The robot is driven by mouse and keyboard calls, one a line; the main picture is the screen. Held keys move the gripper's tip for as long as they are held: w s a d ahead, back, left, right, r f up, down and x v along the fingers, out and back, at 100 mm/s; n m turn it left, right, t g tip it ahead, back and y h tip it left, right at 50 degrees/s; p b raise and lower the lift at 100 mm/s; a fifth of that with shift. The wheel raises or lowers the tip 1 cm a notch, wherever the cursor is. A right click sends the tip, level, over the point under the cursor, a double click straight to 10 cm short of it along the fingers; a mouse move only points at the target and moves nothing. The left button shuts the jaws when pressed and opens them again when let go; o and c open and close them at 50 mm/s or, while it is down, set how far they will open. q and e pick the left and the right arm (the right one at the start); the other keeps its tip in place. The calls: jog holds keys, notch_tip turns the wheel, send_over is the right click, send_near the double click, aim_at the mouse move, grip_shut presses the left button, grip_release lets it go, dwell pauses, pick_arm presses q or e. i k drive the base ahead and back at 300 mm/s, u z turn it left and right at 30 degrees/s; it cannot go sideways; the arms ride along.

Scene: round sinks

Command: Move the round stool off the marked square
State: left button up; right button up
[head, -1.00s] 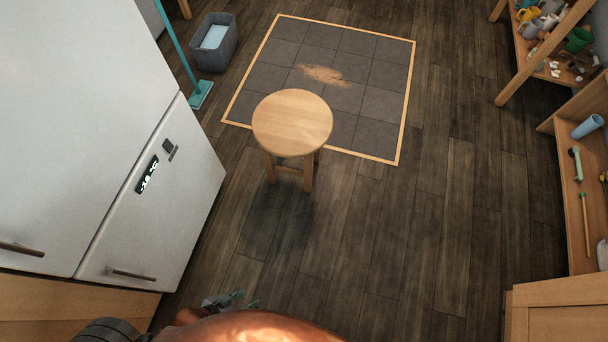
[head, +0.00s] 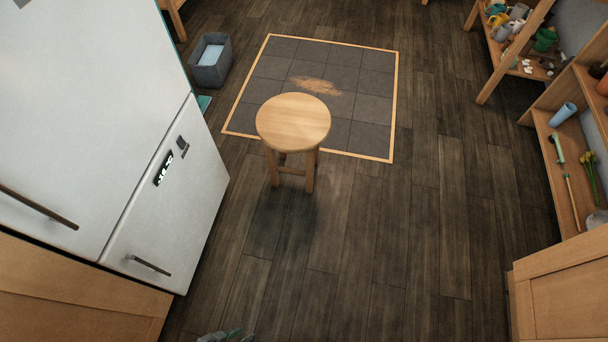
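The round wooden stool (head: 293,122) stands upright at the near edge of the marked square (head: 366,109). The square is grey tiles with a light wooden border and a brown smudge (head: 315,86) on it. The stool's two front legs rest on the dark floor just outside the border. Its seat overlaps the square in the picture, and its rear feet are hard to see. My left gripper (head: 226,336) barely shows at the bottom edge, well short of the stool. Its finger opening cannot be made out. My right gripper is out of view.
A white fridge (head: 178,210) stands close on the left. A grey bin (head: 211,62) and a teal broom head (head: 204,103) are beyond it. Wooden shelves (head: 548,122) and a cabinet (head: 565,290) line the right. The floor (head: 400,235) between is clear.

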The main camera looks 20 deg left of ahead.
aim_at(291, 123)
jog(key=z, duration=0.4)
jog(key=i, duration=0.7)
jog(key=u, duration=2.25)
